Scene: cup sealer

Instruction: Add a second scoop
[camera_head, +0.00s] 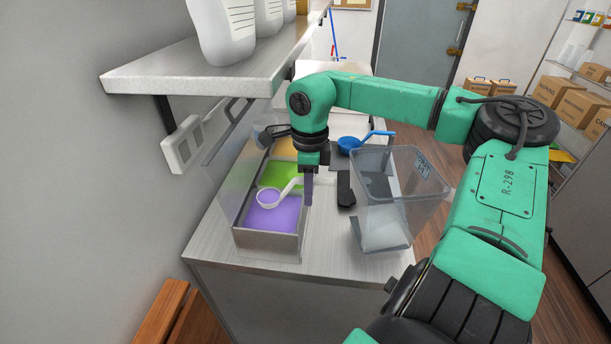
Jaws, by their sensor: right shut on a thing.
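A white scoop (268,199) has its bowl over the purple contents (272,217) of the nearest compartment in the topping bin (268,244). I cannot tell whether the bowl touches them or holds any. My right gripper (308,186) points down at the bin's right side and is shut on the scoop's handle. Green contents (280,175) fill the middle compartment, and orange contents (285,147) show in the far one, partly hidden by my wrist. A blue scoop (349,143) lies behind, to the right of my gripper. My left gripper is out of view.
A clear plastic container (424,212) stands on the counter (330,252) to the right, with a dark object (346,189) beside it. A shelf (190,78) with white bottles (228,30) overhangs the left side. Bare counter shows in front.

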